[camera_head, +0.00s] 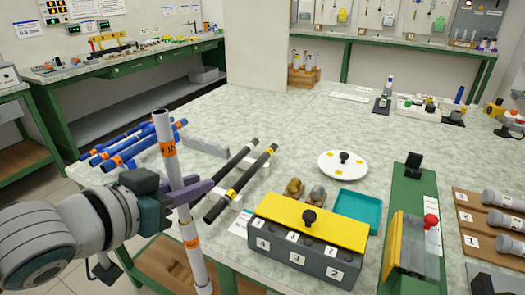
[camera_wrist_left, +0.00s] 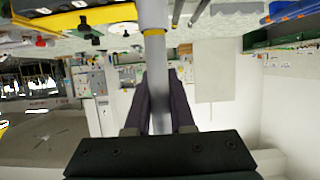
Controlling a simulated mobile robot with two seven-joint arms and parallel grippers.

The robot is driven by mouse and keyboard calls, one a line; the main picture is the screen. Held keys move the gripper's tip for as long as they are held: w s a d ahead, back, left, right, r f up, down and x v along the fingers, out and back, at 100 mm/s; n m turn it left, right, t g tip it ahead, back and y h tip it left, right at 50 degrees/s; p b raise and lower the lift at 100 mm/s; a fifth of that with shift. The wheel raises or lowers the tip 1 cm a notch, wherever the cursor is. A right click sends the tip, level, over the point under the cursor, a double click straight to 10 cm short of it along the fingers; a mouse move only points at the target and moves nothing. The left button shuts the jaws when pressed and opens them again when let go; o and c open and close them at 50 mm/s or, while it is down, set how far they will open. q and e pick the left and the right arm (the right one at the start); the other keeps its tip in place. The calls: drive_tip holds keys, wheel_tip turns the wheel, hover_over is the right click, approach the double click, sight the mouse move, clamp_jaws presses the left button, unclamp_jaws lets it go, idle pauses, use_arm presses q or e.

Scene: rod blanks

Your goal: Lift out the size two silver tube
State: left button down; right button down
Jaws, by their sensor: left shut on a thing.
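My left gripper (camera_head: 190,192) is shut on a silver-grey tube (camera_head: 177,168) and holds it nearly upright, leaning slightly, at the left front edge of the table. The tube has orange bands; the mark on the upper one is too small to read surely. Its lower end hangs below the tabletop level in the picture. In the left wrist view the tube (camera_wrist_left: 157,75) stands between the two dark fingers (camera_wrist_left: 160,100). My right gripper is not in view.
Blue tubes (camera_head: 130,146) and black tubes (camera_head: 240,180) lie on racks behind the held tube. A dark numbered box with a yellow lid (camera_head: 310,218), a teal tray (camera_head: 357,210), a white disc (camera_head: 343,164) and a green fixture (camera_head: 412,200) stand to the right.

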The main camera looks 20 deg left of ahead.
use_arm(q)
wheel_tip(320, 180, up, 22)
drive_tip(key=p, duration=0.7)
drive_tip(key=shift+f, duration=0.1)
